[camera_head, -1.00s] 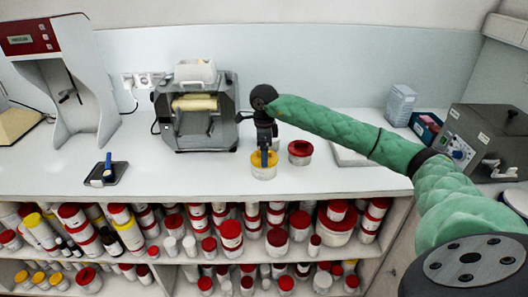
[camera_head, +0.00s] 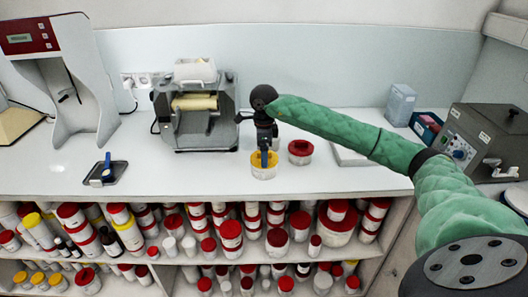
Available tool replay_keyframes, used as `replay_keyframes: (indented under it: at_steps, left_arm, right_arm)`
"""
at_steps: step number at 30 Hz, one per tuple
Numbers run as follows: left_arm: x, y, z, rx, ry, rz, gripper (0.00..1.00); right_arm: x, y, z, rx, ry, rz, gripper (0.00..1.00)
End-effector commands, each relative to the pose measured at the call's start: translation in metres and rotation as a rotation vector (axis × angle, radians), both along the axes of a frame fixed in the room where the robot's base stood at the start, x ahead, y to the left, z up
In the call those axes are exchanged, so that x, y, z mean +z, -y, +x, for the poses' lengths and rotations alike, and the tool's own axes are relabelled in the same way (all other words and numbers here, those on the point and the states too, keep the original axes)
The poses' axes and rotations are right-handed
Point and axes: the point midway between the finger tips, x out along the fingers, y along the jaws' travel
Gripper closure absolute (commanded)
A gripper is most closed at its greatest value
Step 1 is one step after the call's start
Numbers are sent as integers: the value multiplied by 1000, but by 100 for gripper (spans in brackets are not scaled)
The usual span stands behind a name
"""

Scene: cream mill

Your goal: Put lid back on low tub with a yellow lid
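A low white tub (camera_head: 263,173) stands on the white counter near its front edge, with its yellow lid (camera_head: 257,160) at its top. My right gripper (camera_head: 264,160) points straight down over the middle of the yellow lid. Its blue fingertips are at the lid; I cannot tell whether they grip a part of it. The gripper hides the lid's centre, so I cannot tell whether the lid is fully seated. My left gripper is out of view.
A red-lidded tub (camera_head: 300,152) stands close to the right. A roller mill (camera_head: 196,112) is behind to the left. A dark tray (camera_head: 106,173) with a blue-handled tool lies at left. Shelves below hold several jars (camera_head: 230,233). The counter between tray and tub is clear.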

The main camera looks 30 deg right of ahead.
Motion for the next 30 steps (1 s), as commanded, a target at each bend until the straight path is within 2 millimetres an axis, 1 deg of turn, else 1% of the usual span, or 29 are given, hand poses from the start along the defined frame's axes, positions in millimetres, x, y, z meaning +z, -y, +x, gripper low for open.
replay_keyframes:
  at_steps: [14,30]
  left_arm:
    - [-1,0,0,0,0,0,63]
    - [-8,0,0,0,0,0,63]
  right_arm:
    - [0,0,0,0,0,0,34]
    - [-4,0,0,0,0,0,34]
